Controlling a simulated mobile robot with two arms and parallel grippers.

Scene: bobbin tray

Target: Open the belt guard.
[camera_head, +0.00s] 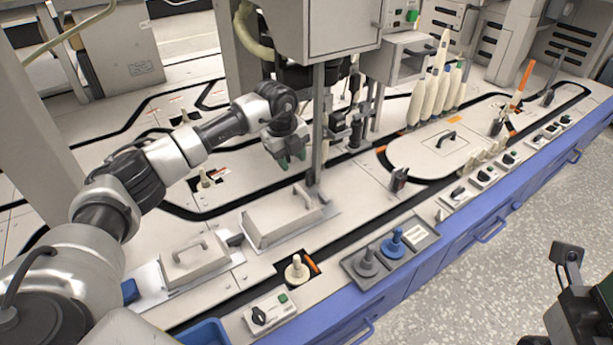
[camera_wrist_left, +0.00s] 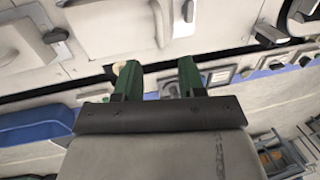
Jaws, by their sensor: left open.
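Two pale covers with bar handles lie along the machine deck: one (camera_head: 264,224) in the middle and one (camera_head: 188,268) nearer the left. I cannot tell by label which is the belt guard. Both look closed and flat on the deck. My left gripper (camera_head: 292,160) is above and behind the middle cover, with green fingertips apart and nothing between them. In the left wrist view, the open left gripper (camera_wrist_left: 159,66) shows below a pale cover (camera_wrist_left: 105,35) and its handle, apart from them. A dark part of my right arm shows at the lower right edge; its jaws are unclear.
A bobbin peg (camera_head: 297,270) and a switch box (camera_head: 270,312) stand in front of the covers. Grey and blue pegs sit on a tray (camera_head: 366,283). A metal post (camera_head: 318,125) rises close to my left gripper. Tall white bobbins (camera_head: 430,95) stand farther back.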

